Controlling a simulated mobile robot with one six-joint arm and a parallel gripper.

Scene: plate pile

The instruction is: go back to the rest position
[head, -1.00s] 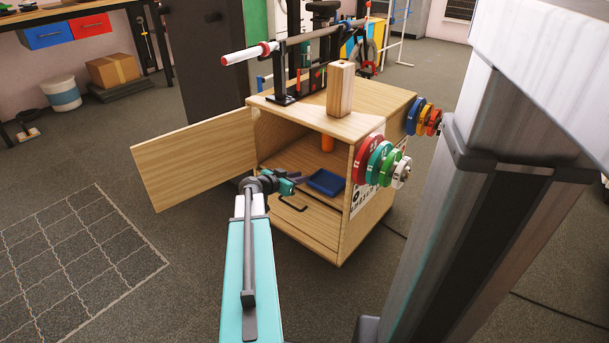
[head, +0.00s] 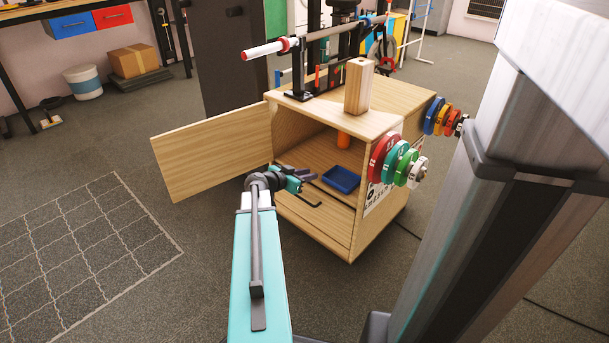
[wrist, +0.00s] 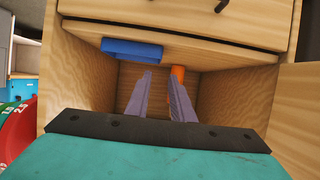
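My gripper (head: 312,174) is at the open front of a wooden cabinet (head: 312,229), left of the blue tray (head: 342,180) inside it. In the wrist view, the two grey fingers of my gripper (wrist: 160,80) are apart with nothing between them and point into the compartment. The wrist view is turned over, with the drawer front at the top. The blue tray (wrist: 132,49) and an orange cylinder (wrist: 178,74) show there beyond the fingers. The orange cylinder (head: 344,139) stands at the back of the compartment.
The cabinet door (head: 212,153) is swung open to the left, near my arm. A drawer handle (head: 301,194) lies just below my gripper. A wooden block (head: 359,86) and a barbell (head: 340,30) are on top. Coloured plates (head: 385,158) hang on the right side.

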